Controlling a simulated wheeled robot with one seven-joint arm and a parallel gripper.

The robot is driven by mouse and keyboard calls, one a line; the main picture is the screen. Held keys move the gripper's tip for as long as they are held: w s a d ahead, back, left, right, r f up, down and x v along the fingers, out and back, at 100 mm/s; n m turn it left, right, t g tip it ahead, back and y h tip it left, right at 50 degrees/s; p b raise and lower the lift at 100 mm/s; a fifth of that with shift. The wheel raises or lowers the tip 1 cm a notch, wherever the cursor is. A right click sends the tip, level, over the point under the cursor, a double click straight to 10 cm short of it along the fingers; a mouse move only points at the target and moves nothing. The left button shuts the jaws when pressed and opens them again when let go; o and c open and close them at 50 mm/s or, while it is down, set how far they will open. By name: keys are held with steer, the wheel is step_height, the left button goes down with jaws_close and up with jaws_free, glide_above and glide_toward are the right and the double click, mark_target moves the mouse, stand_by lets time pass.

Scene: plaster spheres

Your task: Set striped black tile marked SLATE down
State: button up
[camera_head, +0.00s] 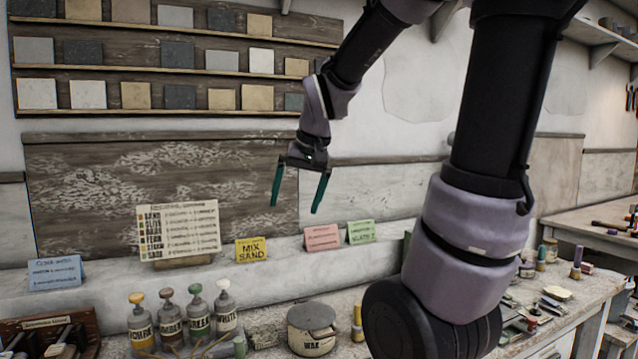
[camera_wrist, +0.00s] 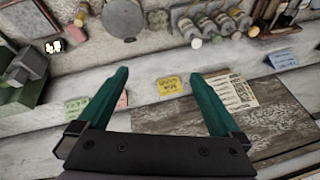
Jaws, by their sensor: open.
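My gripper (camera_head: 296,208) is open and empty, hanging with its teal fingers pointing down in front of the wall, above the ledge. In the wrist view its two fingers (camera_wrist: 159,72) are spread wide with nothing between them. I cannot make out a striped black tile marked SLATE in either view. Several plain dark tiles (camera_head: 177,54) stand on the wall shelves, too small to read any marking. A green card (camera_head: 361,231) with small lettering stands on the ledge, right of a pink card (camera_head: 322,237).
A yellow MIX SAND card (camera_head: 251,250) and a white chart (camera_head: 179,229) stand on the ledge (camera_head: 290,262). Below are several labelled bottles (camera_head: 198,312) and a WAX tin (camera_head: 311,328). A blue card (camera_head: 56,274) stands at left. Clear ledge shows between cards.

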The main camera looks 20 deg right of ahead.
steer(key=s+r+m+t, duration=0.1)
steer(key=s+r+t, duration=0.3)
steer(key=s, duration=0.7)
steer(key=m+g+y, duration=0.3)
steer(key=m+g, duration=0.6)
steer(key=m, duration=0.5)
glide_above(264, 333)
steer(key=d, duration=0.3)
steer(key=f, duration=3.9)
steer(key=shift+s, duration=0.25)
steer(key=x, duration=0.5)
steer(key=shift+w+a+f, duration=0.2)
steer(key=shift+w+f, duration=0.05)
steer(key=shift+f, duration=0.05)
